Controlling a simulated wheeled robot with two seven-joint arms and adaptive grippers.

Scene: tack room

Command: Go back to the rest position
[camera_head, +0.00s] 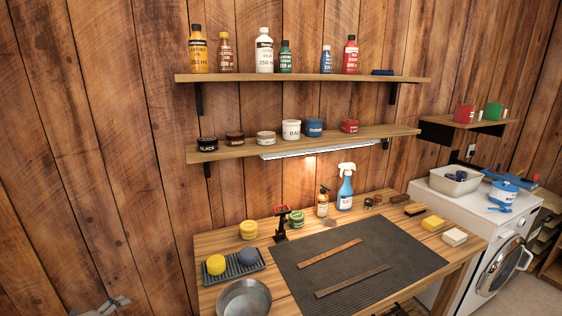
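My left gripper (104,307) shows only as a grey tip at the bottom left edge, in front of the wooden wall and left of the workbench. Most of it is cut off by the frame, so its opening is unclear. A dark piece that looks like part of my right gripper (400,311) shows at the bottom edge, by the front of the workbench (213,247). It is also mostly out of frame. I see nothing held in either. Two brown leather straps (330,253) (352,281) lie apart on the dark ribbed mat (400,250).
A metal bowl (244,298), a tray with sponges (233,268), a spray bottle (345,188) and brushes (414,209) surround the mat. Two wall shelves (300,78) (230,152) hold bottles and jars. A washing machine (470,235) with a basin (455,181) stands right.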

